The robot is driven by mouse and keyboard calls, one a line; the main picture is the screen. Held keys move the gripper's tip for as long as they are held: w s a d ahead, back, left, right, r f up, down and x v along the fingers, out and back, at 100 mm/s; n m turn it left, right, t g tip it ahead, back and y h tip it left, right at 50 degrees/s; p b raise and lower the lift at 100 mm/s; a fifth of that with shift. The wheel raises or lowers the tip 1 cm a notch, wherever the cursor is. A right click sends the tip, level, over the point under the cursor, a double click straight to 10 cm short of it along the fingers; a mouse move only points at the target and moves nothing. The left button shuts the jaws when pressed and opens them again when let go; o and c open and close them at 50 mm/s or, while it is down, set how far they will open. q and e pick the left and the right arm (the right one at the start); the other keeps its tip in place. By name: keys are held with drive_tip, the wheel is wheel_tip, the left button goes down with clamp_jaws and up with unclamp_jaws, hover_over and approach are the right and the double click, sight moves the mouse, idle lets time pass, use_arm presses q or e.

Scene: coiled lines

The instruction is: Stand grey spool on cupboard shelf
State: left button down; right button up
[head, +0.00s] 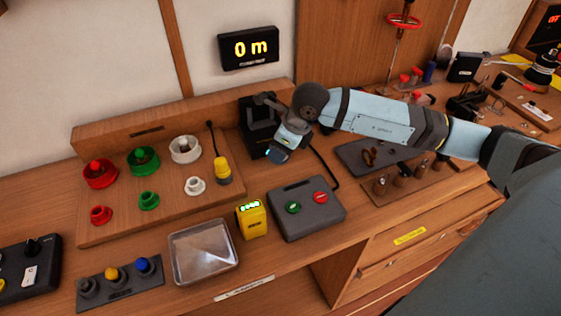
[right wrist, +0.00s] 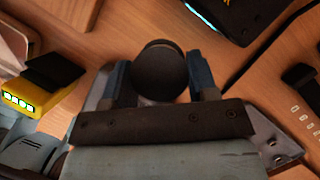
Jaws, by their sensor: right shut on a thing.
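My right gripper (head: 280,150) hangs over the back of the bench, in front of a black winder-like device (head: 256,112). In the right wrist view, its two blue-grey fingers stand on either side of a dark grey round thing (right wrist: 160,68), seen end-on. It looks like the grey spool, and the gripper is shut on it. In the head view the gripper hides most of it. An open compartment (head: 336,276) under the bench may be the cupboard; its shelf cannot be made out. My left gripper is out of view.
Red (head: 100,173), green (head: 142,160) and white (head: 186,149) spools stand on a wooden board at left. A clear tray (head: 203,252), a yellow counter (head: 252,218) and a two-button box (head: 306,208) line the front. Drawers (head: 410,237) lie right of the open compartment.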

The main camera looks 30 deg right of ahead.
sight(281, 173)
drive_tip(key=shift+f, duration=2.85)
drive_tip(key=shift+f, duration=0.15)
drive_tip(key=o, duration=1)
